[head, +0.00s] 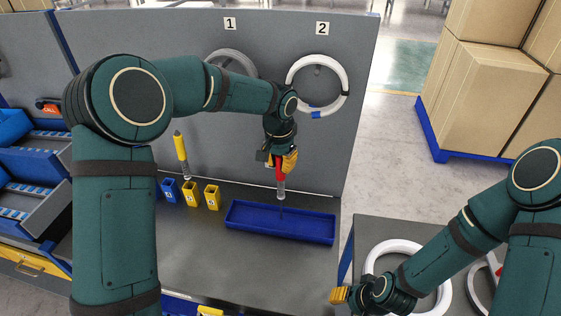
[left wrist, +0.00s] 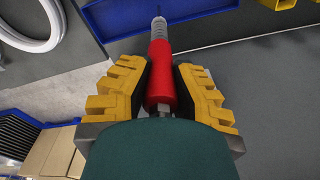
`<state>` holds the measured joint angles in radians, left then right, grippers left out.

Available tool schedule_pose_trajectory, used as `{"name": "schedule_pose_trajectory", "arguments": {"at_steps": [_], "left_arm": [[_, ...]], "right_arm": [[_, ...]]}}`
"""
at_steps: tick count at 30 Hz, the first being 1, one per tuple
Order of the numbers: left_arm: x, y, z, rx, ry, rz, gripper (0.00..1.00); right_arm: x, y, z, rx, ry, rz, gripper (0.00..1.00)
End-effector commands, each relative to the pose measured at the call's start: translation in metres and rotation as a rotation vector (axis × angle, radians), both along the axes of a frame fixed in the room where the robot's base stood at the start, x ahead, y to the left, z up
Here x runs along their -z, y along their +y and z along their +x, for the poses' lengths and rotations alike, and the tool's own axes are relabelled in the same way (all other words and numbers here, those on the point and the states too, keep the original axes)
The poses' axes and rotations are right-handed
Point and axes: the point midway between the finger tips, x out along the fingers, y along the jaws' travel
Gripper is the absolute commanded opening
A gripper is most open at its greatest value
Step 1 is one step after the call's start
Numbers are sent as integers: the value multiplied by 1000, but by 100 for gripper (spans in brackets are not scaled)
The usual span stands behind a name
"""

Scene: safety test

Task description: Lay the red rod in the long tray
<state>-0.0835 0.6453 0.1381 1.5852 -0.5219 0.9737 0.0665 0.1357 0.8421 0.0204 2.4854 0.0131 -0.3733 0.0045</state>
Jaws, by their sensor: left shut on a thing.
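My left gripper (head: 284,161) is shut on the red rod (head: 281,177). The rod hangs upright, with a pale ribbed part and a thin tip at its lower end. Its tip is over the long blue tray (head: 313,231); I cannot tell whether it touches. In the left wrist view the red rod (left wrist: 160,80) lies between the yellow fingers, and the tray's edge (left wrist: 112,20) shows at the top. The tray looks empty. My right gripper (head: 340,295) is low at the right, beside a white ring; its jaw opening is unclear.
A yellow rod (head: 181,147) stands upright near small blue (head: 170,191) and yellow holders (head: 212,197), left of the tray. A grey back panel (head: 330,170) carries a grey ring and a white ring (head: 345,75). A side table with rings is at the right.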

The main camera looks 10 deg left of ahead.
Motion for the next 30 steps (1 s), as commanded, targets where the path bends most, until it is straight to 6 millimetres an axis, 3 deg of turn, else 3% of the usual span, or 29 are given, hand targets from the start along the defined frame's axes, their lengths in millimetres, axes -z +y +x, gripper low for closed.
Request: {"name": "schedule_pose_trajectory", "arguments": {"at_steps": [4, 5, 6, 7, 20, 30], "left_arm": [[2, 0, 0, 0, 0, 0, 0], [2, 0, 0, 0, 0, 0, 25], [2, 0, 0, 0, 0, 0, 39], [2, 0, 0, 0, 0, 0, 44], [-8, 0, 0, 0, 0, 0, 44], [-73, 0, -4, 0, -4, -1, 44]], "right_arm": [[2, 0, 0, 0, 0, -1, 47], [1, 0, 0, 0, 0, -1, 47], [1, 0, 0, 0, 0, -1, 47], [1, 0, 0, 0, 0, 0, 47], [-6, 0, 0, 0, 0, 1, 47], [-13, 0, 0, 0, 0, 2, 47]]}}
